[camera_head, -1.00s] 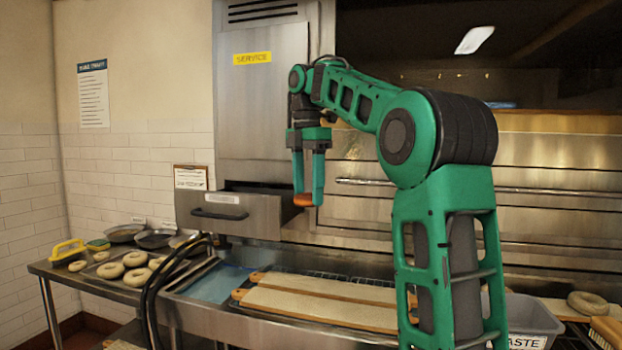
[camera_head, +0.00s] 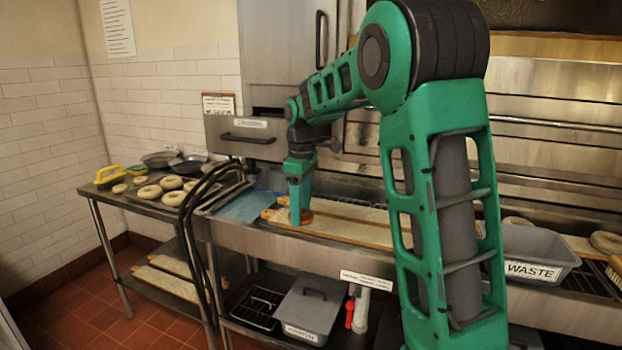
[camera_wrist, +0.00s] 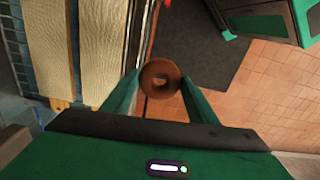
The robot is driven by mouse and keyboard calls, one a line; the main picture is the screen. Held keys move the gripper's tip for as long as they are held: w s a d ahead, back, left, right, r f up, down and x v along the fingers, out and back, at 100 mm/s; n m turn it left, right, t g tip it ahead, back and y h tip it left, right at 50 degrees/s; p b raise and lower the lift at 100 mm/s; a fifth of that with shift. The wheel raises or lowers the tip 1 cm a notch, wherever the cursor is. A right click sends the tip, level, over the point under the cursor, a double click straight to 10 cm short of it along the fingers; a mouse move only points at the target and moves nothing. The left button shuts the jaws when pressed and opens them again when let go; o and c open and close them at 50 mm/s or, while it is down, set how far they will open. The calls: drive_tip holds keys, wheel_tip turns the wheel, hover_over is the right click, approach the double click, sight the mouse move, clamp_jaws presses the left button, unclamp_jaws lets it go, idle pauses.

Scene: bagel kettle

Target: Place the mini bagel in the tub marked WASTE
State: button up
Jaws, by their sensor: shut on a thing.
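My gripper (camera_head: 300,208) is shut on a small brown ring, the mini bagel (camera_head: 304,217). The bagel also shows in the wrist view (camera_wrist: 160,78), pinched between my two green fingertips with its hole facing the camera. In the head view the gripper points down in front of the long boards at the counter. The tub marked WASTE (camera_head: 536,271) is a grey open container with a white label at the right, well apart from the gripper.
Long covered boards (camera_head: 355,220) lie along the counter behind the bagel. Pale bagels (camera_head: 172,183) and bowls sit on the left table (camera_head: 160,208). Black hoses (camera_head: 190,215) hang at the table's right end. A lidded grey bin (camera_head: 306,308) stands on the lower shelf. A large bagel (camera_head: 606,241) lies right of the tub.

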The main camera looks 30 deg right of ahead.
drive_tip(key=w+a+f+m, duration=0.1)
drive_tip(key=a+f+m, duration=0.2)
drive_tip(key=f, duration=0.9)
drive_tip(key=w+a+f+m, duration=0.2)
drive_tip(key=f+m, duration=0.3)
drive_tip(key=f, duration=0.7)
drive_tip(key=shift+a+m, duration=0.3)
drive_tip(key=shift+a, duration=0.4)
drive_tip(key=shift+d, duration=0.1)
